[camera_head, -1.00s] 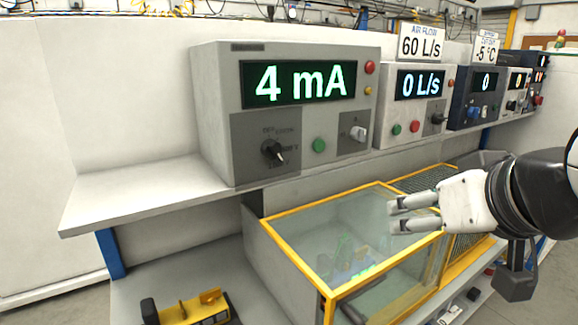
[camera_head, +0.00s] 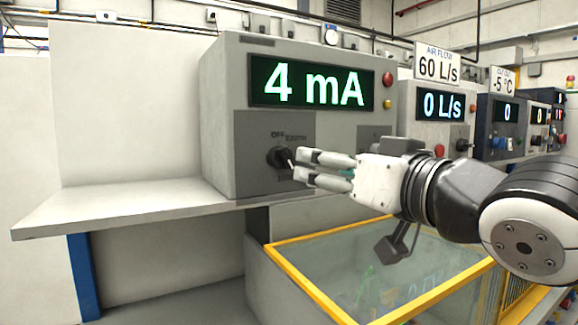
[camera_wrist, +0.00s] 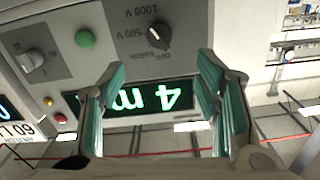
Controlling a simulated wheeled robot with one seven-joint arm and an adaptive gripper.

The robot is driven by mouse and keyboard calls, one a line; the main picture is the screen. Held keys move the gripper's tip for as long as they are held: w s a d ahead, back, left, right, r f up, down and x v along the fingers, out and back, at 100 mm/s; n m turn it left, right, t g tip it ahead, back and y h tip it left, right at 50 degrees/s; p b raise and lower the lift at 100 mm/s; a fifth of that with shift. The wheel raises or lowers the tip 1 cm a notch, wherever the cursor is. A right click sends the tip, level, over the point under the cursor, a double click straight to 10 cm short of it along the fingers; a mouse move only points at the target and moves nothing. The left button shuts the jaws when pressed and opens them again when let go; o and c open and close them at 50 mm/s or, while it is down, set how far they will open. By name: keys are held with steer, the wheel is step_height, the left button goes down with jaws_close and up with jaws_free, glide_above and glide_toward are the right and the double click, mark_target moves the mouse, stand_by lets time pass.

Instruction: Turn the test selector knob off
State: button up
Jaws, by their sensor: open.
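The test selector knob (camera_head: 281,157) is a black rotary knob on the dark grey lower panel of the light grey meter box (camera_head: 222,120), whose display reads 4 mA. In the head view its light pointer tilts to the lower right, away from the OFF mark at its upper left. My gripper (camera_head: 299,168) is open and empty, its tips close to the knob's right side. The upside-down wrist view shows the knob (camera_wrist: 157,36) beyond the gap between the two fingertips (camera_wrist: 162,64). I see no clear contact with it.
A green button (camera_wrist: 85,39) and a grey switch (camera_wrist: 31,60) sit beside the knob on the same box. The shelf (camera_head: 130,207) to the left is bare. A yellow-framed glass case (camera_head: 330,233) stands below, and more meter boxes (camera_head: 440,115) line the right.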

mark_target(288, 158)
steer(key=b+x, duration=0.1)
steer(key=x, duration=1.1)
steer(key=shift+w+a, duration=0.15)
steer(key=shift+w, duration=0.1)
steer(key=c, duration=1.1)
